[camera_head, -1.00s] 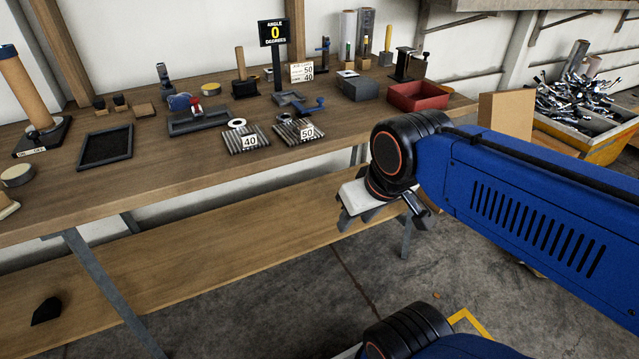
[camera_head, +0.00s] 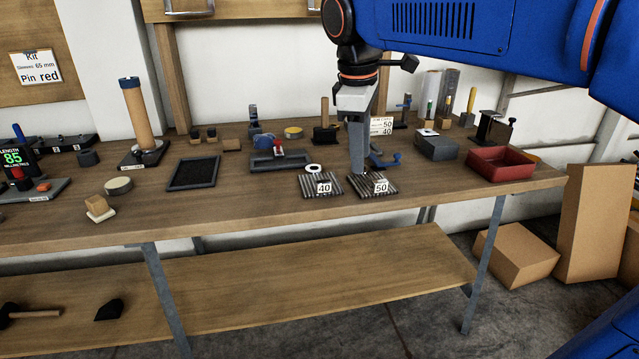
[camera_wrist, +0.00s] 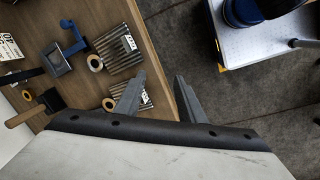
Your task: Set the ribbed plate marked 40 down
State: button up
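The ribbed plate marked 40 (camera_head: 322,187) lies flat on the wooden bench top (camera_head: 245,205), near its front edge. In the wrist view the plate (camera_wrist: 147,101) is partly hidden behind one finger. The similar ribbed plate marked 50 (camera_head: 372,186) lies just to its right and also shows in the wrist view (camera_wrist: 121,52). My gripper (camera_head: 358,172) points down above the bench, in front of the plate 50 in the picture. In the wrist view its fingers (camera_wrist: 160,78) are apart, with nothing between them; the plates lie to their left.
A black tray (camera_head: 193,172) lies left. Cardboard boxes (camera_head: 517,254) stand on the floor.

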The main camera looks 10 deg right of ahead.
jog(key=w+a+r+n+g+h, duration=0.1)
jog(key=w+a+r+n+h, duration=0.1)
jog(key=w+a+r+n, duration=0.55)
jog(key=m, duration=0.1)
send_over(323, 181)
jog(key=a, duration=0.1)
jog(key=f, duration=1.3)
jog(key=shift+s+a, duration=0.15)
jog(key=shift+s, duration=0.15)
jog(key=shift+a+x, duration=0.15)
jog(key=shift+x, duration=1.2)
jog(key=shift+a+x, duration=0.2)
jog(key=shift+x, duration=1.1)
jog(key=shift+w, duration=0.15)
grip_shut()
